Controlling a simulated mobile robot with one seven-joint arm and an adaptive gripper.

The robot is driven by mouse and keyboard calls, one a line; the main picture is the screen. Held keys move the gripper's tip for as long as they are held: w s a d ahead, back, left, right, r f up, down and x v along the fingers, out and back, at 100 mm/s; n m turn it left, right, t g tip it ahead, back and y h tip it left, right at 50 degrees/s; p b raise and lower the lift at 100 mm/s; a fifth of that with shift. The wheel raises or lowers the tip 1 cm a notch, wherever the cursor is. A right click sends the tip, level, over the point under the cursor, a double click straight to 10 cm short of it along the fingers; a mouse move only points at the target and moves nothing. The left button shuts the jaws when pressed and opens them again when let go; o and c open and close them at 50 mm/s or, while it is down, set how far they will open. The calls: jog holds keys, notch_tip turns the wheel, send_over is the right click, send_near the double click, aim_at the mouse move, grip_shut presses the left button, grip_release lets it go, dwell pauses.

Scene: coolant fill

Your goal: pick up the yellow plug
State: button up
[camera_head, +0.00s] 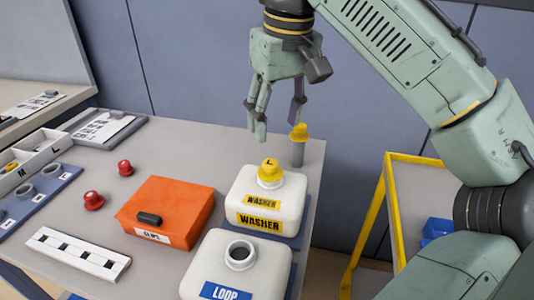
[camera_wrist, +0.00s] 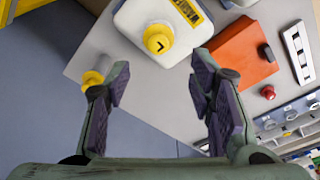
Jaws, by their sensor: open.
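A yellow plug (camera_head: 299,131) sits on top of a grey post at the table's back right corner. In the wrist view it shows at the left (camera_wrist: 92,79), partly hidden by a finger. A second yellow cap marked L (camera_head: 269,170) sits on the neck of the white WASHER tank (camera_head: 262,203); in the wrist view this cap (camera_wrist: 158,39) is above the gap between my fingers. My gripper (camera_head: 279,122) is open and empty, fingers pointing down, near the post and behind the WASHER tank. No contact with either yellow piece is clear.
A white LOOP tank (camera_head: 236,274) with an open neck stands in front. An orange CLIPS box (camera_head: 167,212) is to its left, with red caps (camera_head: 93,200) beyond. A yellow-framed cart (camera_head: 405,158) stands right of the table. The table's back middle is clear.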

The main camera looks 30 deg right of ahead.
send_over(271, 163)
jog(key=s, duration=0.2)
notch_tip(271, 163, down, 5)
jog(key=shift+w+a+r, duration=0.15)
jog(key=shift+w+f+p, duration=0.25)
jog(key=shift+f, duration=0.7)
jog(key=shift+w+f+p, duration=0.2)
jog(key=shift+w+f, duration=0.1)
jog(key=shift+f, duration=0.6)
jog(key=shift+w+f+p, duration=0.25)
jog(key=shift+f, duration=0.7)
jog(key=shift+c, duration=0.5)
jog(key=c, duration=0.8)
jog(key=shift+o, duration=0.2)
jog(key=shift+r, duration=0.5)
notch_tip(271, 163, up, 2)
jog(key=shift+r+b, duration=0.1)
jog(key=shift+b, duration=0.45)
jog(key=a+r+b, duration=0.2)
jog(key=a+b, duration=0.1)
jog(key=a, duration=1.2)
jog(key=shift+s+a+b, duration=0.35)
jog(key=shift+s+a, duration=0.05)
